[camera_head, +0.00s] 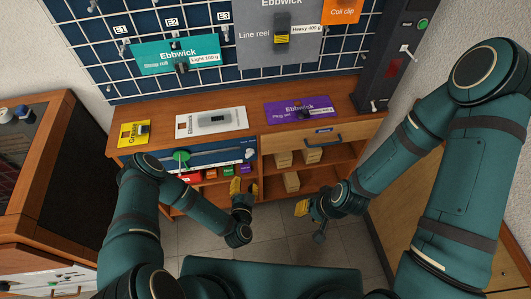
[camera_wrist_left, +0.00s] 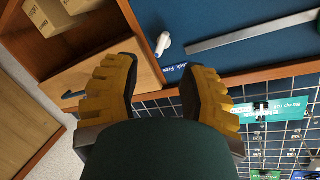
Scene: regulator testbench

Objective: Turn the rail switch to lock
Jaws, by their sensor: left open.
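The rail switch appears to be the small white knob on the blue panel of the bench, near the right end of a metal rail (camera_wrist_left: 250,32). The white knob (camera_head: 249,154) also shows in the left wrist view (camera_wrist_left: 163,43), beside a small label reading Lock and a second word that looks like Free. My left gripper (camera_head: 242,187) is open and empty, in front of and below the knob. In the left wrist view, its yellow fingers (camera_wrist_left: 160,92) stand apart with the knob beyond the gap, not touching it. My right gripper (camera_head: 309,212) hangs right of it, away from the panel; its opening is unclear.
A green knob (camera_head: 181,157) sits at the panel's left. A drawer with a dark handle (camera_head: 323,140) is right of the panel. Yellow, white and purple cards lie on the bench top (camera_head: 255,120). A pegboard stands behind.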

